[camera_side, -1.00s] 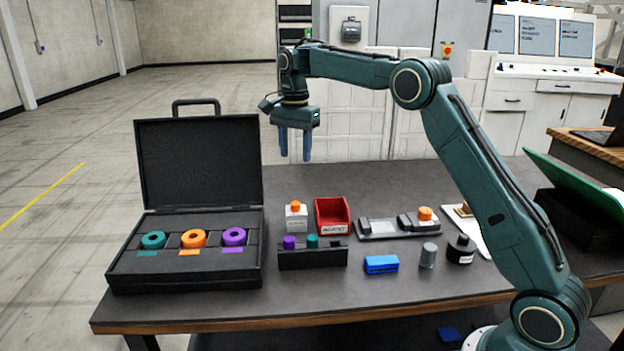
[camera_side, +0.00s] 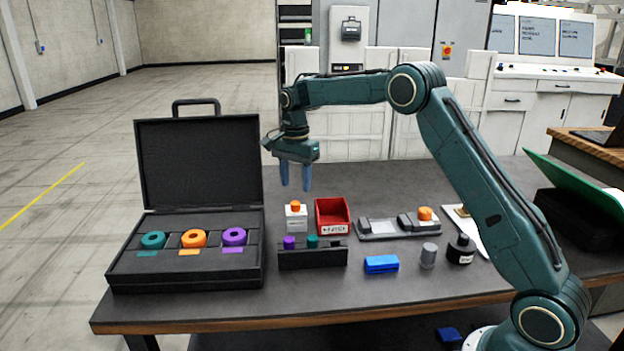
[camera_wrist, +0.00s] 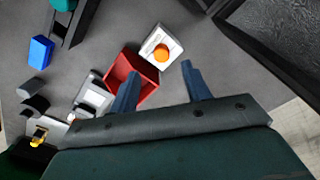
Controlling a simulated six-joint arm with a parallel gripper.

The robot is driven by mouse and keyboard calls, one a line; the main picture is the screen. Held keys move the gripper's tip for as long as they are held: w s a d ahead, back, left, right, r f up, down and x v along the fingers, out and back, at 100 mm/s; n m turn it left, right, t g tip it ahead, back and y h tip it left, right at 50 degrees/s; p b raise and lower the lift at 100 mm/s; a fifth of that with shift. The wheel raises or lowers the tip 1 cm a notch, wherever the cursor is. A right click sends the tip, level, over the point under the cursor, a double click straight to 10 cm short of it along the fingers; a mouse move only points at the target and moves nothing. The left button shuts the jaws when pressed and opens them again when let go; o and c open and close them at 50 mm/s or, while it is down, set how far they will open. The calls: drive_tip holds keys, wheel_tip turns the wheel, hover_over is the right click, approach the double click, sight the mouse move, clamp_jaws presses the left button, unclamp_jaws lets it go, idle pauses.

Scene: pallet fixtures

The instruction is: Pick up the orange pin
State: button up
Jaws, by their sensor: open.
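An orange pin (camera_side: 295,206) stands upright in a small white block (camera_side: 296,222) beside a red bin. In the wrist view the orange pin (camera_wrist: 162,53) shows from above as a round top on the white block (camera_wrist: 150,44). My gripper (camera_side: 295,188) is open and empty above the pin, its blue fingers pointing down. In the wrist view my gripper (camera_wrist: 161,70) has its two fingers apart, with the pin just beyond the gap between the tips. Another orange knob (camera_side: 425,213) sits on a grey fixture farther right.
The red bin (camera_side: 332,218) is close on the block's right. A black holder (camera_side: 312,258) with purple and teal pins stands in front. An open black case (camera_side: 185,280) with coloured rings is at left.

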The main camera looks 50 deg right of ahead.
sight(295, 203)
drive_tip(key=shift+f, duration=0.25)
drive_tip(key=shift+f, duration=0.1)
drive_tip(key=shift+w+f, duration=0.15)
drive_tip(key=shift+f, duration=2.35)
drive_tip(key=shift+c, duration=0.2)
clamp_jaws()
